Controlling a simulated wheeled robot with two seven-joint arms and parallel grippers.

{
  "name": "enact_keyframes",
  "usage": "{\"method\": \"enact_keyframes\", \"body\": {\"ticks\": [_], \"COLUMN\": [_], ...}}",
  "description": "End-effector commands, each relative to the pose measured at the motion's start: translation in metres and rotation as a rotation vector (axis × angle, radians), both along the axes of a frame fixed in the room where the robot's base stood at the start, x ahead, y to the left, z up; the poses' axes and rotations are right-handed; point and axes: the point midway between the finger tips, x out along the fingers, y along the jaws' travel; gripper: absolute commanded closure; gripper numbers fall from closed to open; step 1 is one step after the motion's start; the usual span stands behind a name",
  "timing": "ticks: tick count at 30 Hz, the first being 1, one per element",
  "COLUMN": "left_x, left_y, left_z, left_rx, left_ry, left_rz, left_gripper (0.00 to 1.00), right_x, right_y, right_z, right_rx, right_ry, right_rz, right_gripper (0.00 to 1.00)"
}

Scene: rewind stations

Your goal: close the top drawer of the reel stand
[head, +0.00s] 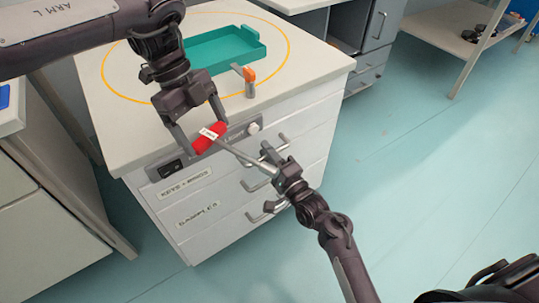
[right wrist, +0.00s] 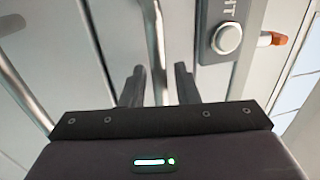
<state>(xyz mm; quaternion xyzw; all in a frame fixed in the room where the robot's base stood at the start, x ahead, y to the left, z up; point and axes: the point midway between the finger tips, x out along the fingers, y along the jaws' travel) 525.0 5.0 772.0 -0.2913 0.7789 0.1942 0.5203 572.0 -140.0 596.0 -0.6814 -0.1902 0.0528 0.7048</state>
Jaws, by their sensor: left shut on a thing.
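The reel stand (head: 320,72) is a white cabinet with labelled drawers. Its top drawer (head: 185,184) has a grey bar handle (head: 256,185), also seen in the right wrist view (right wrist: 155,40). No clear gap shows around that drawer; I cannot tell how far out it is. My right gripper (head: 268,160) is at this handle. In the right wrist view its fingers (right wrist: 158,85) stand apart on either side of the bar. My left gripper (head: 206,133) is shut on a red-handled tool (head: 210,138) with a white tag and thin shaft, held in front of the stand's upper panel.
On the stand top are a green tray (head: 225,48), inside a yellow ring, and a small orange-topped item (head: 248,80). The panel has a round knob (head: 254,128). Another white cabinet (head: 40,215) stands at left. Open floor (head: 420,180) lies at right.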

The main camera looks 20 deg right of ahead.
Motion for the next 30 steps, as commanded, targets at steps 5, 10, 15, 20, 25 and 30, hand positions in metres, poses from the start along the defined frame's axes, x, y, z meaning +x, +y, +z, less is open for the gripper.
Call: {"method": "enact_keyframes", "body": {"ticks": [5,10,15,20,25,30], "left_x": [0.0,0.0,0.0,0.0,0.0,0.0], "left_y": [0.0,0.0,0.0,0.0,0.0,0.0], "left_z": [0.0,0.001,0.007,0.013,0.017,0.019], "left_rx": [-0.001,-0.001,-0.001,-0.001,-0.001,-0.001], "left_ry": [-0.001,-0.001,-0.001,-0.001,-0.001,-0.001], "left_rz": [0.0,0.0,0.0,0.0,0.0,0.0], "left_gripper": [0.45,0.45,0.45,0.45,0.45,0.45], "right_x": [-0.001,-0.005,-0.027,-0.059,-0.089,-0.106], "right_y": [0.0,-0.001,-0.009,-0.021,-0.032,-0.038], "right_z": [-0.001,-0.002,-0.006,-0.013,-0.02,-0.024], "right_rx": [0.001,0.0,0.0,-0.001,-0.001,0.0], "right_ry": [0.001,0.003,0.006,0.006,0.005,0.003], "right_rz": [0.0,0.0,0.001,0.001,0.001,0.002], "right_gripper": [0.7,0.7,0.7,0.7,0.7,0.7]}}
